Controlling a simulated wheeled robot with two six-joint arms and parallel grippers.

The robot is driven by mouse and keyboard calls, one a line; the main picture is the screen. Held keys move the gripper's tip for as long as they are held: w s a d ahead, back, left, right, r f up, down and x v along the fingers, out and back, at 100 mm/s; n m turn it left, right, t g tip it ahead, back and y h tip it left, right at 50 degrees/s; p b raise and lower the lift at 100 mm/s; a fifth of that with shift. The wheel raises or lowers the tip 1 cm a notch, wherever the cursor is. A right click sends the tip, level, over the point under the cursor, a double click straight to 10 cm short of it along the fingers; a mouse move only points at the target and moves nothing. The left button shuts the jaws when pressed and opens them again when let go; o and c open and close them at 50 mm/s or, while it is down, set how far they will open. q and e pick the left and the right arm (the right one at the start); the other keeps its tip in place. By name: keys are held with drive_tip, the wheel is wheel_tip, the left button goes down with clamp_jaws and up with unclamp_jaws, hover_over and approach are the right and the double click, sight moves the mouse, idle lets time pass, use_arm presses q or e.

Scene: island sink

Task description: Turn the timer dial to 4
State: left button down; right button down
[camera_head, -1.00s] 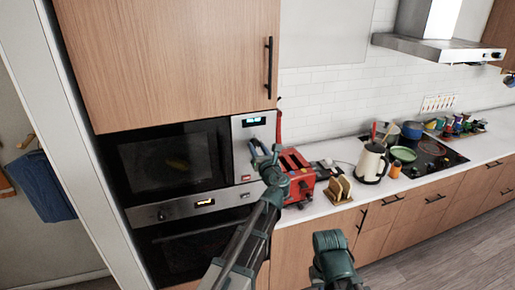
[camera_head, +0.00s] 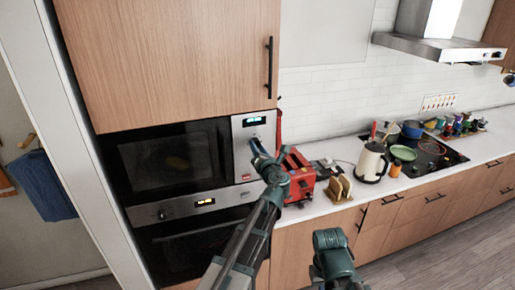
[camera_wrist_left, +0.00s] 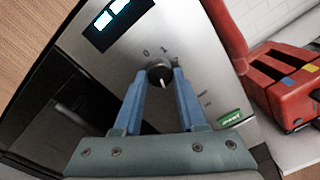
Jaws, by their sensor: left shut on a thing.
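The timer dial (camera_wrist_left: 158,74) is a small dark round knob with a white mark, on the steel control panel (camera_head: 254,160) right of the microwave door. In the left wrist view the white mark points down the panel. The figures 0 and 1 show above the dial; other marks are too small or hidden by the fingers. My left gripper (camera_wrist_left: 156,80) has its two blue fingers on either side of the dial, shut on it. In the head view my left gripper (camera_head: 256,146) reaches the panel and hides part of the dial area.
A red toaster (camera_head: 298,176) stands just right of my left gripper. A toast rack (camera_head: 338,188), a cream kettle (camera_head: 371,160) and a cooktop (camera_head: 432,156) lie further right on the counter. A lit display (camera_wrist_left: 112,20) is above the dial.

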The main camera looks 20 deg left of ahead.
use_arm(q)
drive_tip(key=shift+c, duration=2.4)
unclamp_jaws()
drive_tip(key=v, duration=1.4)
drive_tip(key=shift+w+f, duration=0.1)
drive_tip(key=shift+f, duration=0.05)
drive_tip(key=s+f+n+g+h+b, duration=0.1)
drive_tip(key=s+f+n+g+b, duration=0.35)
drive_tip(key=f+n, duration=0.55)
drive_tip(key=s+f+n+g+h+b, duration=0.1)
drive_tip(key=s+f+n+g+b, duration=0.35)
drive_tip(key=f+n, duration=0.6)
drive_tip(key=s+d+f+n+g+h+b, duration=0.3)
drive_tip(key=s+d+f+n, duration=0.1)
drive_tip(key=s+f+n, duration=0.2)
drive_tip(key=s+d+f+n+g+h+b, duration=0.3)
drive_tip(key=s+d+f+n, duration=0.2)
drive_tip(key=s+f, duration=0.3)
wheel_tip(320, 180, down, 3)
drive_tip(key=shift+s+d+r+n, duration=0.2)
drive_tip(key=shift+s+d+n, duration=0.05)
drive_tip(key=shift+s+n, duration=0.2)
